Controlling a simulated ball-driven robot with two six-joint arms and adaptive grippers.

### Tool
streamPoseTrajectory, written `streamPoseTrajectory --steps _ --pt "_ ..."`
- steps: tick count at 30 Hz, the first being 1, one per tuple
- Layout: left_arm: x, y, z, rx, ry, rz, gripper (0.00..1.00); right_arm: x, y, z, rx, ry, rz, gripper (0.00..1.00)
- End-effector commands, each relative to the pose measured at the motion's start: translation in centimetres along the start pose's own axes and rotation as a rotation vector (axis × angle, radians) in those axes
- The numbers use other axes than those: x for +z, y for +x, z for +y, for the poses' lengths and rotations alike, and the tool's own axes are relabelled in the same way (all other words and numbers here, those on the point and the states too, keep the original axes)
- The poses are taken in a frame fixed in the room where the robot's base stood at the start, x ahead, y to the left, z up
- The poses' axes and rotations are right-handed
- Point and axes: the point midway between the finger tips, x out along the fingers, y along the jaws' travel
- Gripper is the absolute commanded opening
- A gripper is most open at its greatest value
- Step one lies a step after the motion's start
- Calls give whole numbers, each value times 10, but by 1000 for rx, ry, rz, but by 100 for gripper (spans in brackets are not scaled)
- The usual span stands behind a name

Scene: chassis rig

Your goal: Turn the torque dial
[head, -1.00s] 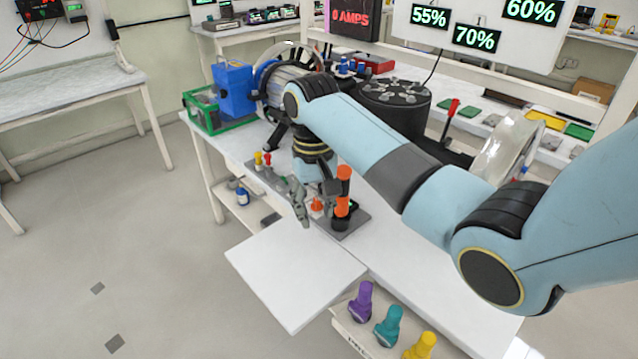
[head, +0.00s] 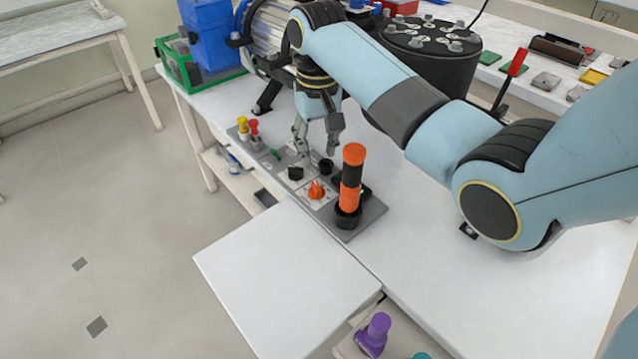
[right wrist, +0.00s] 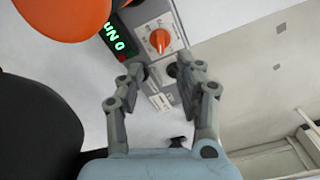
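An orange dial (head: 316,189) with a pointer shape sits on a light plate of the grey control panel (head: 345,232). I take it for the torque dial; its label is too small to read. It also shows in the right wrist view (right wrist: 159,40), beyond the fingertips. My right gripper (head: 318,154) points down behind the dial, apart from it. In the right wrist view, the right gripper (right wrist: 160,76) has its fingers spread, with a small dark knob (right wrist: 171,70) showing near the right fingertip. Nothing is held. My left gripper is not in view.
An orange-and-black upright handle (head: 352,180) stands close right of the dial. A green-lit display (right wrist: 117,44) lies beside the dial. A black knob (head: 295,173) and red and yellow levers (head: 248,130) are left on the panel. The white board (head: 285,275) in front is clear.

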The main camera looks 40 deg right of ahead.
Motion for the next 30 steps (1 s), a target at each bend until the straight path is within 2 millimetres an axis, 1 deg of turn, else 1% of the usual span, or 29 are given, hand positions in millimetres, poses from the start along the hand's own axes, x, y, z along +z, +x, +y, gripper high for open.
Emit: streamPoseTrajectory --steps 1,5,12,15,18,23,30 --pt "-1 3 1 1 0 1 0 0 6 0 0 0 -2 36" --pt "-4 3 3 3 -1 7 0 1 20 0 0 0 -4 36" --pt "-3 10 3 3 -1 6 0 1 69 0 2 0 -4 36" --pt "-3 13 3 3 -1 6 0 1 86 0 1 0 -3 36" --pt "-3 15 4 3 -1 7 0 1 99 0 1 0 -2 36" --pt "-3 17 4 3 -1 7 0 0 108 0 0 -1 0 36" --pt "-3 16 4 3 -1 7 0 0 108 0 0 -1 0 36"
